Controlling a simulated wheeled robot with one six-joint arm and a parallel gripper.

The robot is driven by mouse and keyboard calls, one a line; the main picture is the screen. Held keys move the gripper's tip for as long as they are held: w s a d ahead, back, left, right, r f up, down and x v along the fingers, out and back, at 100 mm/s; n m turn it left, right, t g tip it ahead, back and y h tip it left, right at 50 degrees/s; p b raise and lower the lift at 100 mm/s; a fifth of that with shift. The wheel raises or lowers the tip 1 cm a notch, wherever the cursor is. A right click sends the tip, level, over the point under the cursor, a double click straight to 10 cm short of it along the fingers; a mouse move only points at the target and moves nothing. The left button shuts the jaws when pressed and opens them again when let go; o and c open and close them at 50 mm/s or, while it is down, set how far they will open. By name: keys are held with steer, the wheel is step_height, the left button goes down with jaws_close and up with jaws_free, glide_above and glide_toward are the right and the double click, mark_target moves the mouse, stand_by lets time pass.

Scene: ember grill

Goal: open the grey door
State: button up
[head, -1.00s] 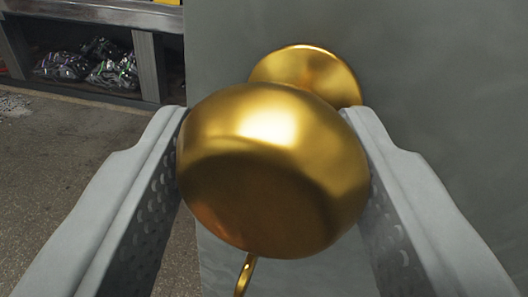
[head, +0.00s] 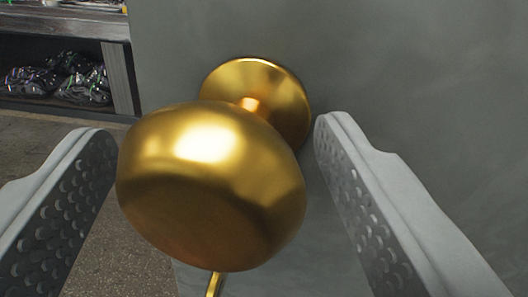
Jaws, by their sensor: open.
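The grey door (head: 420,75) fills the right and middle of the head view. Its round brass knob (head: 210,185) sits in front of a brass base plate (head: 262,95) fixed to the door. My gripper (head: 215,130) is open, with one finger on each side of the knob. A gap shows between the knob and the right finger. The left finger is close to the knob's left side; whether it touches cannot be told. A thin brass piece (head: 214,284) shows below the knob, mostly hidden.
A dark shelf unit (head: 120,70) with shiny wrapped bags (head: 75,80) stands at the upper left beyond the door edge. Speckled floor (head: 125,245) lies open at the left.

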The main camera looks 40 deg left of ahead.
stand_by(0.3)
steer(key=v, duration=1.7)
steer(key=shift+d, duration=0.15)
steer(key=shift+s, duration=0.1)
stand_by(0.5)
steer(key=w+a+r+m+t+h, duration=0.2)
steer(key=a+r+m+t+h, duration=0.1)
steer(key=r+t+h, duration=0.3)
steer(key=w+a+r+m+t+h, duration=0.25)
steer(key=r+t+h, duration=0.2)
steer(key=r, duration=0.35)
steer(key=s+a+f+m+g+h, duration=0.3)
steer(key=s+a+f+m+g, duration=0.2)
steer(key=s, duration=0.4)
steer(key=shift+a+f+m, duration=0.45)
steer(key=shift+a+f, duration=0.1)
steer(key=shift+f, duration=0.05)
steer(key=shift+w, duration=0.1)
